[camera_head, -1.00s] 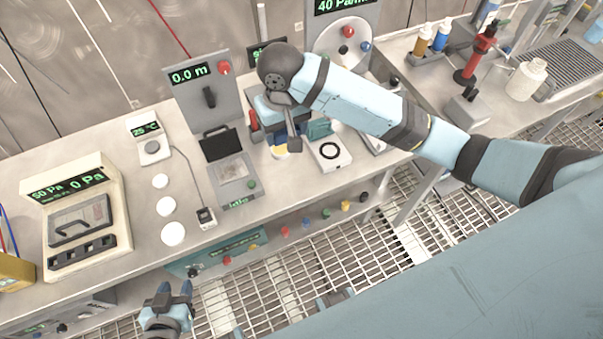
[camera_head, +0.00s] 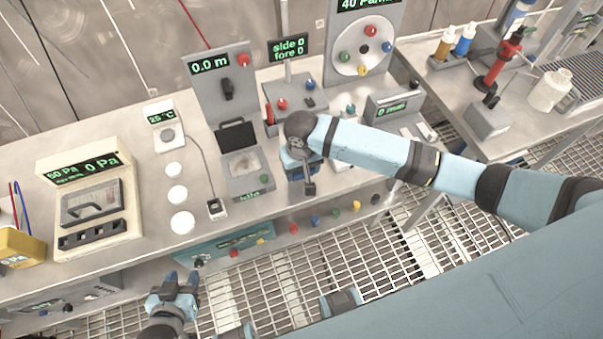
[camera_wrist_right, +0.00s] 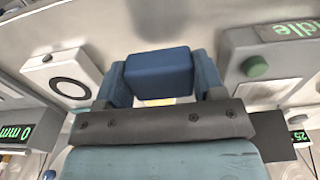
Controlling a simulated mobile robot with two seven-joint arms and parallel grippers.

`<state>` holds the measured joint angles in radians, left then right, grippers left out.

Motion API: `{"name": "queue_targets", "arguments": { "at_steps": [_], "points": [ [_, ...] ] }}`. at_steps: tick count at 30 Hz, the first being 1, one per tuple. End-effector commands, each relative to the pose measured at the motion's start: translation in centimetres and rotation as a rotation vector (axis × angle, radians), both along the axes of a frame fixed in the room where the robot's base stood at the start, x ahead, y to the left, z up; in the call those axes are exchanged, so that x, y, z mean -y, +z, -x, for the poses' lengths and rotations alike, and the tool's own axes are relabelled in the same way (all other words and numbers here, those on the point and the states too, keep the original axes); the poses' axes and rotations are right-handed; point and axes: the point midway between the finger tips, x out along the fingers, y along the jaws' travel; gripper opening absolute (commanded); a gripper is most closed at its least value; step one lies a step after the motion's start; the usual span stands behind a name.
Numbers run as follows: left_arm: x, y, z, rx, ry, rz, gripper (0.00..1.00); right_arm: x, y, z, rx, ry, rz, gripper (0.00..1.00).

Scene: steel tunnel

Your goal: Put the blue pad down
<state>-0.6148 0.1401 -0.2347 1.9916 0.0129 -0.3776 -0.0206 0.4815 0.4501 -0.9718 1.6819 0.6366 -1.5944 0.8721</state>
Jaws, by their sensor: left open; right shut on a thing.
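The blue pad (camera_wrist_right: 158,75) is a small dark-blue block held between the two blue fingers of my right gripper (camera_wrist_right: 160,84) in the right wrist view. In the head view my right gripper (camera_head: 298,172) is over the front part of the bench, right of the grey "idle" device (camera_head: 249,185). The arm hides most of the pad there, and I cannot tell its height above the bench. A small yellowish patch shows just below the pad in the wrist view. My left gripper (camera_head: 180,279) is open and empty in front of the bench.
A white block with a black ring (camera_wrist_right: 60,76) lies beside the right gripper. Several white discs, including one at the front (camera_head: 182,222), stand left of the "idle" device. A beige pressure box (camera_head: 95,205) is further left.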

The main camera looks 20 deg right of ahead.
Motion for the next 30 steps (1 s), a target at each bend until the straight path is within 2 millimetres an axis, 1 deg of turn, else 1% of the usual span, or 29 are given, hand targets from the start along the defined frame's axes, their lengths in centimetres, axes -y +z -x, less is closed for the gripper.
{"name": "queue_targets", "arguments": {
  "at_steps": [1,3,6,17,18,20,21,30],
  "points": [
    [0.0,-0.1,0.0,0.0,0.0,0.0,0.43,0.0,-0.9,0.0,-0.002,-0.001,0.002,0.37],
    [0.1,-0.1,0.0,0.0,0.0,0.001,0.43,0.0,-2.0,0.0,-0.002,-0.001,0.002,0.37],
    [0.1,-0.1,0.0,0.001,0.0,0.002,0.43,0.0,-3.0,0.0,-0.001,-0.001,0.001,0.37],
    [0.1,0.2,-0.1,0.003,0.0,0.002,0.43,0.0,-3.3,0.0,-0.002,-0.002,0.0,0.37],
    [0.1,0.2,-0.1,0.003,0.0,0.002,0.43,0.0,-3.4,0.0,-0.001,-0.001,0.0,0.7],
    [0.1,0.2,-0.1,0.003,0.0,0.002,0.43,0.0,-3.4,0.0,-0.001,-0.001,0.001,0.83],
    [0.1,0.2,-0.1,0.003,0.0,0.002,0.43,0.0,-3.4,0.0,-0.001,-0.001,0.0,0.88],
    [0.1,0.0,-0.1,0.004,0.001,0.002,0.43,0.0,-3.1,0.0,0.001,0.0,0.0,0.88]
  ]
}}
